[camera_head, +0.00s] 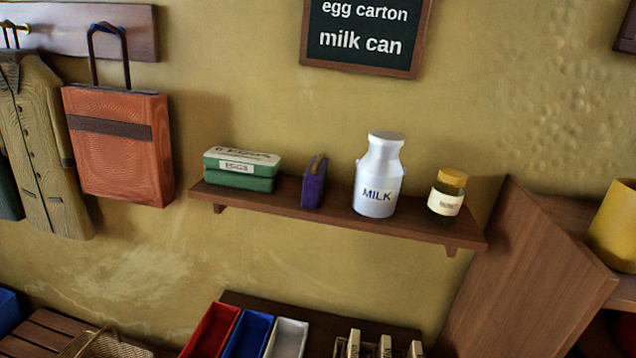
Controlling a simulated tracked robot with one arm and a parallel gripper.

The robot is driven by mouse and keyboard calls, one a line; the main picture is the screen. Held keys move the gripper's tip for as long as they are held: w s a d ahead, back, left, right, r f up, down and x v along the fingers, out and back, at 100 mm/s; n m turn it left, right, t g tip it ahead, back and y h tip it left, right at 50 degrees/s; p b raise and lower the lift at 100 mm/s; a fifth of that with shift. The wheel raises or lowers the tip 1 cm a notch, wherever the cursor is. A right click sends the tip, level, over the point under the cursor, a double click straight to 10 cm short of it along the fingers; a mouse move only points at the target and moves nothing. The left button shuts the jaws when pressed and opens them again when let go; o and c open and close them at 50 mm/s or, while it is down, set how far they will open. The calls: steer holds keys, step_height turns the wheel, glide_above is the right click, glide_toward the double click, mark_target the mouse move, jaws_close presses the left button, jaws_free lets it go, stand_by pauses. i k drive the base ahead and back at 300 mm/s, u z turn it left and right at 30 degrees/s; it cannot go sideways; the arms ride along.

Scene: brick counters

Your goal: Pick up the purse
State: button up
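A small purple purse (314,186) with a thin handle stands upright on the wooden wall shelf (330,217). It is seen nearly edge-on. The green egg carton (240,170) is on its left and the white milk can (379,180) is on its right, with small gaps on both sides. My gripper is not visible in this view, so its state and its distance from the purse do not show.
A honey-like jar (447,192) stands at the shelf's right end. An orange bag (120,148) and a coat (42,145) hang from a rack at left. Coloured bins (248,333) lie below. A wooden panel (530,275) slants at right. The wall above the purse is clear.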

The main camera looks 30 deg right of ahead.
mark_target(314, 182)
steer(key=z, duration=0.1)
steer(key=i, duration=1)
steer(key=u, duration=0.1)
